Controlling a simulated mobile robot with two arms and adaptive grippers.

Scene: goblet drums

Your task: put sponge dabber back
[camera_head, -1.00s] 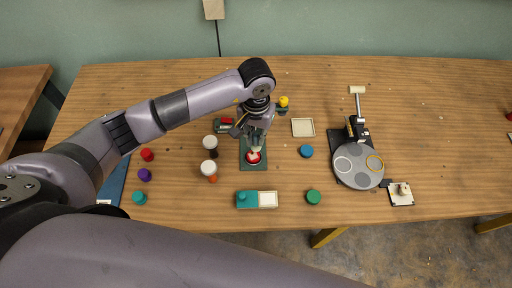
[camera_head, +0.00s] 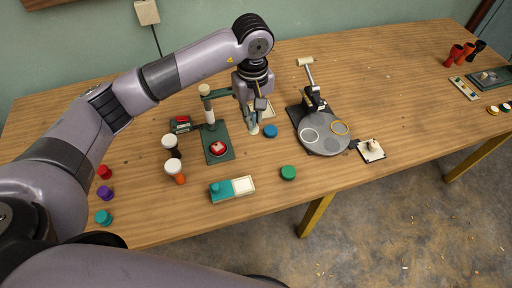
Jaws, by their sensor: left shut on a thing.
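My left gripper (camera_head: 254,122) reaches down at the middle of the table, just left of the blue round lid (camera_head: 270,131). It is shut on a small pale thing, probably the sponge dabber; the fingers hide most of it. A square beige tray (camera_head: 268,111) lies right behind the gripper and is partly hidden by it. I cannot tell whether the held thing touches the tray or table. A green stand (camera_head: 221,133) with a red round piece (camera_head: 218,148) on its base is left of the gripper. My right gripper is not in view.
White-topped jars (camera_head: 169,141) stand left of the green stand. A teal and white box (camera_head: 221,190) and a green lid (camera_head: 288,173) lie in front. A grey round plate device (camera_head: 325,137) stands to the right.

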